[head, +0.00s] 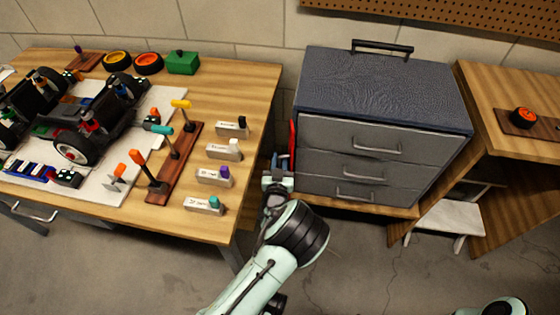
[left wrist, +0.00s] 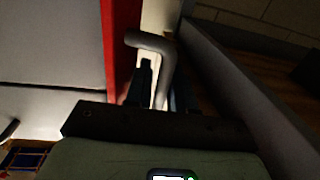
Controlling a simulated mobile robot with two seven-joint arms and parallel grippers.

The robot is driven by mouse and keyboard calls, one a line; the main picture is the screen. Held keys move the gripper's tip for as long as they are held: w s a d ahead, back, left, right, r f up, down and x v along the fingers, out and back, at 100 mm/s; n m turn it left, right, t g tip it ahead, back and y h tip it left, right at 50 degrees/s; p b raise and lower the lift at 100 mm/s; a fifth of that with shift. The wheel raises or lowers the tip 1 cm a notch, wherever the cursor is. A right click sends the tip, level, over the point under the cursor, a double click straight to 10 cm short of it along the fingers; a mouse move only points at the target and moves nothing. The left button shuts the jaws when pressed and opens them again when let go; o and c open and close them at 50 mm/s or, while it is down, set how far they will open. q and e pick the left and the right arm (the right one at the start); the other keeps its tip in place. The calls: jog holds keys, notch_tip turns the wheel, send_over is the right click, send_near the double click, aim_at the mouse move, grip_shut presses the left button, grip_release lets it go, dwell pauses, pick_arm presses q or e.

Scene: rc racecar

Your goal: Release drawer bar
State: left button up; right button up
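A red bar (head: 292,139) runs upright along the left front edge of the grey drawer cabinet (head: 388,90). In the left wrist view the red strip (left wrist: 122,40) stands beside a bent grey handle (left wrist: 155,43). My left gripper (head: 277,165) is at the bar's lower end, left of the cabinet. In the wrist view its two dark fingers (left wrist: 162,88) lie either side of the handle's lower length. A thin pale strip shows between one finger and the handle, so contact is unclear. My right gripper is out of view.
The cabinet's drawers (head: 353,167) look shut. A wooden workbench (head: 255,90) at left carries a car chassis (head: 85,130), screwdrivers in a rack (head: 180,160) and several labelled blocks. Another wooden table (head: 500,90) stands at right. Floor in front is open.

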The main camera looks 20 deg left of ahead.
pick_arm(q)
grip_shut()
jog(key=shift+a, duration=0.1)
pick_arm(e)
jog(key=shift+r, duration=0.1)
pick_arm(q)
jog(key=shift+w+a+m+t+h+p, duration=0.15)
jog(key=shift+m+t+h+p, duration=0.1)
jog(key=shift+m+h, duration=0.65)
jog(key=shift+w+a+m+t+h+p, duration=0.1)
jog(key=shift+m+t+h+p, duration=0.3)
jog(key=shift+h, duration=0.9)
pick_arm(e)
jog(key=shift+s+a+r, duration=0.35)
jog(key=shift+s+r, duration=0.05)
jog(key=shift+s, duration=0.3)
pick_arm(q)
jog(key=shift+d, duration=0.1)
